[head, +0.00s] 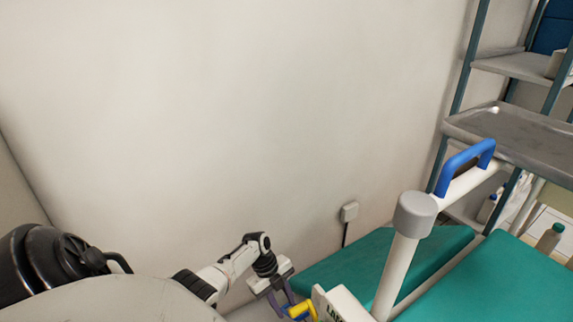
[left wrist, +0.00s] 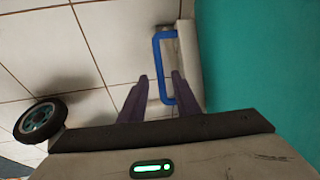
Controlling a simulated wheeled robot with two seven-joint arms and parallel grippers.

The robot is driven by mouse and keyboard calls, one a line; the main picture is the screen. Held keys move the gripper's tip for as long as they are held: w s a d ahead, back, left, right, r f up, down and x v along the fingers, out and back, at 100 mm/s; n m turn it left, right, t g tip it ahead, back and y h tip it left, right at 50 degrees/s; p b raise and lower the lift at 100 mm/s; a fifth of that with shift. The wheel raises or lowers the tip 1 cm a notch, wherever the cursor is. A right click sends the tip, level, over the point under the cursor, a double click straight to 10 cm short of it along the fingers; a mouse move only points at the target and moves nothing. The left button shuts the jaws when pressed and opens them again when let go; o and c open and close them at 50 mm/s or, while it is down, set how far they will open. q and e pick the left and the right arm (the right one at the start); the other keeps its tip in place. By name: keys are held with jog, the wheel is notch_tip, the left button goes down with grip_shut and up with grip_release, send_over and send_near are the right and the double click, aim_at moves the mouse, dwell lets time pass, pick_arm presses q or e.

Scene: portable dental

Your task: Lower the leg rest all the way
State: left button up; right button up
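A green padded panel (head: 375,262) lies at the bottom centre of the head view, close to the wall; I cannot tell for sure that it is the leg rest. My left gripper (head: 288,301) is beside its near left end, partly cut off by the frame edge. In the left wrist view, a blue U-shaped handle (left wrist: 157,62) is fixed to a pale bar beside a green pad (left wrist: 258,60). The two purple fingers (left wrist: 160,88) are apart, with the handle's lower end seen between them; contact cannot be told. My right gripper is not in view.
A second green pad (head: 500,283) lies at lower right. A pale post (head: 397,265) with a grey cap and another blue handle (head: 464,163) rises between the pads. A shelf rack with a metal tray (head: 520,140) stands at right. A wheel (left wrist: 40,120) rests on the tiled floor.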

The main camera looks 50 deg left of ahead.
pick_arm(q)
jog(key=p+v, duration=0.3)
jog(key=v, duration=0.5)
jog(key=shift+s, duration=0.1)
